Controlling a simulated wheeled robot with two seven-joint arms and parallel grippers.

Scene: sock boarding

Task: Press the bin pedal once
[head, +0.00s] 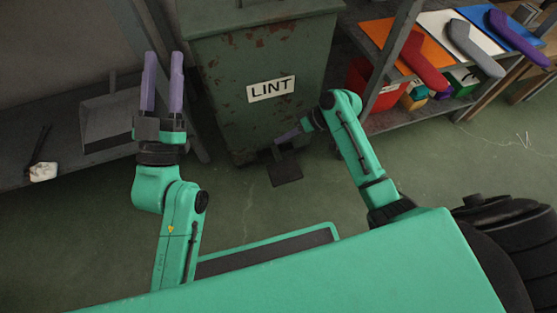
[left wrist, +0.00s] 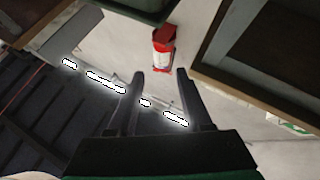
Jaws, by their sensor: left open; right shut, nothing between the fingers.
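The green, rust-spotted bin (head: 262,65) with a LINT label (head: 271,88) stands in the middle of the head view. Its dark flat pedal (head: 286,172) sticks out at the floor in front of it. My right gripper (head: 279,142) is shut and empty, pointing left just above the pedal, close to the bin's lower front. I cannot tell whether it touches the pedal. My left gripper (head: 163,82) is open and empty, raised with its purple fingers upward, left of the bin. Its dark fingers also show in the left wrist view (left wrist: 158,90).
A shelf (head: 385,118) on the right holds a red bin (head: 370,85) and sock-shaped boards, including a red one (head: 424,65). A dustpan (head: 110,122) lies on the low left shelf. The left wrist view shows a red extinguisher-like object (left wrist: 163,50). Floor around the pedal is clear.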

